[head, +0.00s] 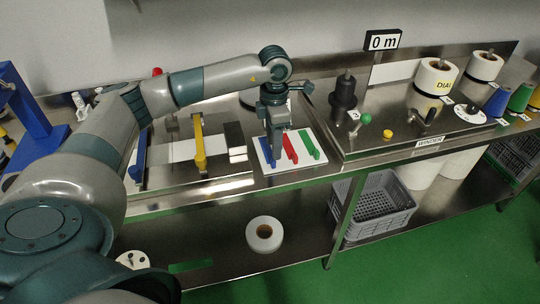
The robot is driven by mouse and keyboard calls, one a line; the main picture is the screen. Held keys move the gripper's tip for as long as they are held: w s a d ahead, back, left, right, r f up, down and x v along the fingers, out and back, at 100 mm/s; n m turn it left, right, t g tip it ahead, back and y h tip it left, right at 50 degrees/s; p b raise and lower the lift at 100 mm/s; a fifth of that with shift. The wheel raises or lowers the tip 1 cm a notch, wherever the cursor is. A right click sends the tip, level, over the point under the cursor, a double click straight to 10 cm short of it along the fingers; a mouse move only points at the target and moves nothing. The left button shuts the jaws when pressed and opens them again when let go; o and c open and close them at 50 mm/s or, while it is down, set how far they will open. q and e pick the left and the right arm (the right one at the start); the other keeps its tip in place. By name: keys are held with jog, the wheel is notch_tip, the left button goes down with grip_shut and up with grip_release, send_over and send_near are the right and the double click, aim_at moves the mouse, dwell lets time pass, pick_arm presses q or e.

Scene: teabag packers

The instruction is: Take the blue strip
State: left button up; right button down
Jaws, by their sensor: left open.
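A white board (318,156) lies on the steel bench and carries a blue strip (265,158), a red strip (290,147) and a green strip (308,144) side by side. My left gripper (276,153) points down over the left part of the board, at the blue strip. It is open. Its fingers hide part of the blue strip, and I cannot tell whether they touch it. My right gripper is not in view.
A yellow lever (199,143) and a blue lever (138,156) stand left of the board. The winder panel with a black post (344,92) and a green knob (365,118) is to the right. A grey crate (375,207) and a white roll (264,235) sit below.

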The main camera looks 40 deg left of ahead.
aim_at(271, 160)
pick_arm(q)
jog(key=shift+s+f+p, duration=0.15)
jog(key=shift+f+p, duration=0.35)
jog(key=shift+p, duration=0.15)
jog(key=f+p, duration=0.1)
jog(key=f, duration=0.2)
jog(key=shift+s+a+p, duration=0.15)
jog(key=shift+s+p, duration=0.05)
jog(key=shift+p, duration=0.2)
jog(key=shift+f, duration=0.6)
grip_shut()
